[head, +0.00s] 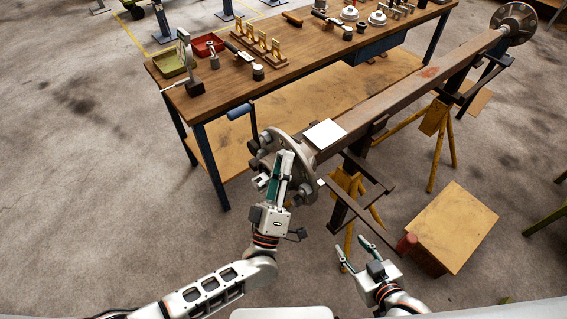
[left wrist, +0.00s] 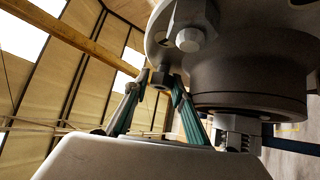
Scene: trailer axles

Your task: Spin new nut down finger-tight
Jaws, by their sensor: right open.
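The round metal wheel hub (head: 292,160) sits at the near end of the long axle beam, with bolts and nuts around its face. My left gripper (head: 281,160) is up against the hub. In the left wrist view the hub flange (left wrist: 255,48) fills the upper right. A small dark nut (left wrist: 160,79) lies between the tips of my left gripper (left wrist: 159,84), at the flange edge; the fingers close in on both its sides. Its thread is hidden. A silver nut (left wrist: 190,39) sits on the flange beside it. My right gripper (head: 358,262) is open and empty, lower right of the hub.
The axle beam (head: 395,96) runs back to a second hub (head: 513,22), on yellow stands (head: 435,120). A white card (head: 324,134) lies on the beam. A wooden workbench (head: 215,95) with tools and trays stands behind. A wooden-topped box (head: 452,225) stands at right.

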